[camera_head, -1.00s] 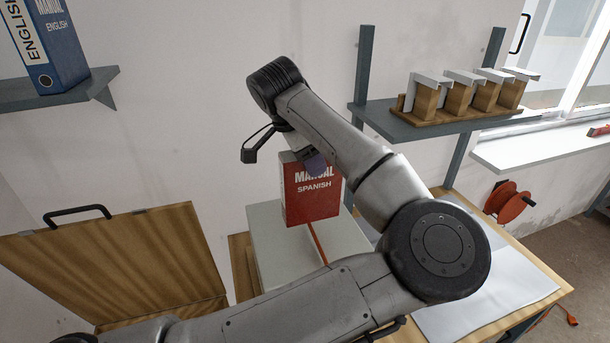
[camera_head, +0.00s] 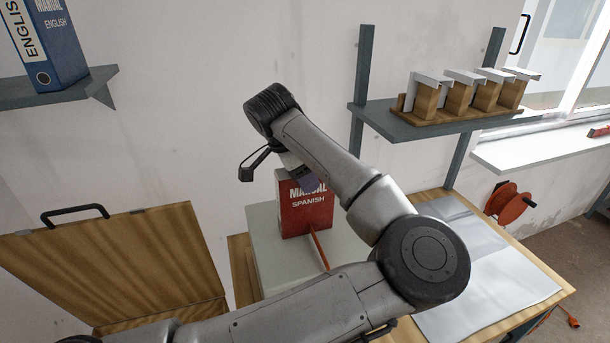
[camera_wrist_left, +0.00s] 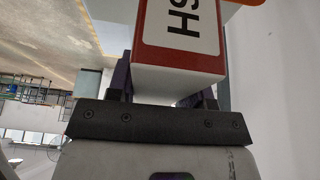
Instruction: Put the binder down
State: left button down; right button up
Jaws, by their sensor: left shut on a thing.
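The red binder (camera_head: 305,208), marked "MANUAL SPANISH", stands upright at the top of the white box-like machine (camera_head: 275,262). Its lower edge looks at or very near the machine's top; I cannot tell whether it touches. My left gripper (camera_head: 300,178) is above the binder and shut on its upper end, partly hidden by my arm. In the left wrist view the binder's red and white spine (camera_wrist_left: 180,40) sits between the two dark fingers. My right gripper is not in view.
An orange-red lever (camera_head: 320,250) sticks out in front of the binder. A blue English binder (camera_head: 50,45) stands on the left shelf (camera_head: 75,90). A right shelf (camera_head: 440,122) holds several wooden blocks. A wooden panel with a handle (camera_head: 120,260) is at left. A metal sheet (camera_head: 490,270) lies at right.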

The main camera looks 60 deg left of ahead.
pick_arm(q)
jog(key=shift+f, duration=0.2)
jog(key=c, duration=0.5)
grip_release()
jog(key=shift+r, duration=0.1)
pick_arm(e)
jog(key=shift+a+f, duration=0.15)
pick_arm(q)
jog(key=shift+r, duration=0.45)
jog(key=p+v, duration=0.2)
jog(key=v, duration=0.8)
jog(key=shift+s+r, duration=0.1)
jog(key=shift+r, duration=0.1)
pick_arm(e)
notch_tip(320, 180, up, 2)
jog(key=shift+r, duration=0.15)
pick_arm(q)
jog(key=shift+s+r, duration=0.15)
jog(key=shift+r, duration=0.25)
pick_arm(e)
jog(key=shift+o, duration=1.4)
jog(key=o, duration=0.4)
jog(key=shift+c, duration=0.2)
